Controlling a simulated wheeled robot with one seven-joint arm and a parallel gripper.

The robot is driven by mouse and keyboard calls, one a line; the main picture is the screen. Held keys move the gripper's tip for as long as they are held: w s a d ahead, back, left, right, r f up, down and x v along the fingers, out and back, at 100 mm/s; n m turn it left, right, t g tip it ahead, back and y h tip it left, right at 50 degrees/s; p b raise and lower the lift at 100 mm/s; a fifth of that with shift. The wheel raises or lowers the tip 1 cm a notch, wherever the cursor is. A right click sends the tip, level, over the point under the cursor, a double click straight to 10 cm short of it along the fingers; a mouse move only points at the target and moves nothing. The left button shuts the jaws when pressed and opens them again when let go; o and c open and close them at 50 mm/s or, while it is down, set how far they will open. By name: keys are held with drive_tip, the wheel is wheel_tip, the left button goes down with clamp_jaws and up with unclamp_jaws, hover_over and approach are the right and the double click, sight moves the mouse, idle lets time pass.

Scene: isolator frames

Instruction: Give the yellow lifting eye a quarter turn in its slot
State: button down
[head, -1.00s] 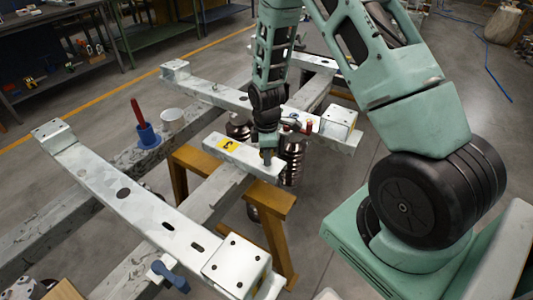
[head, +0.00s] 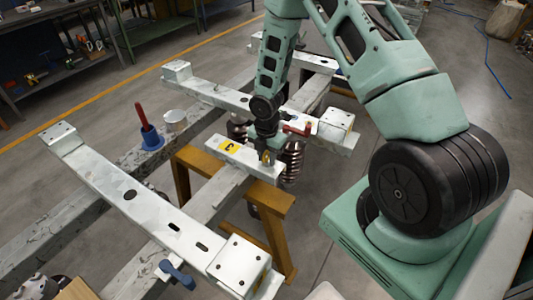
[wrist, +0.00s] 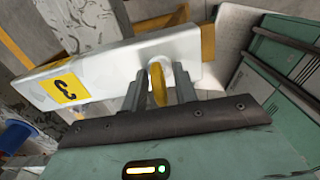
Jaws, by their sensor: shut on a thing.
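The yellow lifting eye (wrist: 158,72) stands upright at one end of a pale metal bar (wrist: 118,62) in the wrist view. It shows as a narrow ring, seen partly from its edge. My gripper (wrist: 160,90) has a finger on either side of it and is shut on it. The slot under the eye is hidden. In the head view my gripper (head: 266,155) points down at the right end of the bar (head: 258,163), which bears a yellow label (head: 229,146) with a black mark. The eye is mostly hidden there.
The bar lies on a grey beam over an ochre trestle (head: 275,205). A dark coil spring (head: 292,162) stands close to the right.

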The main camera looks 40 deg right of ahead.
drive_tip(key=c, duration=1)
unclamp_jaws()
wheel_tip(320, 180, up, 17)
drive_tip(key=shift+r+p, duration=0.2)
drive_tip(key=shift+p, duration=0.2)
drive_tip(key=s+a+r+m, duration=0.3)
drive_tip(key=s+a+r, duration=0.1)
drive_tip(key=a, duration=0.4)
drive_tip(key=s+a+r+m, duration=0.3)
drive_tip(key=s+a, duration=0.2)
drive_tip(key=a, duration=0.3)
drive_tip(key=s+a+r+m, duration=0.1)
drive_tip(key=s+a+m, duration=0.1)
drive_tip(key=s, duration=0.3)
drive_tip(key=s+a+r+m, duration=0.2)
drive_tip(key=s+a+m, duration=0.1)
drive_tip(key=s, duration=0.2)
drive_tip(key=s+a+r+m, duration=0.1)
drive_tip(key=s+a+m, duration=0.2)
drive_tip(key=s, duration=0.2)
drive_tip(key=shift+s+a+r+y, duration=0.15)
drive_tip(key=shift+a+r+y, duration=0.1)
drive_tip(key=shift+y, duration=0.05)
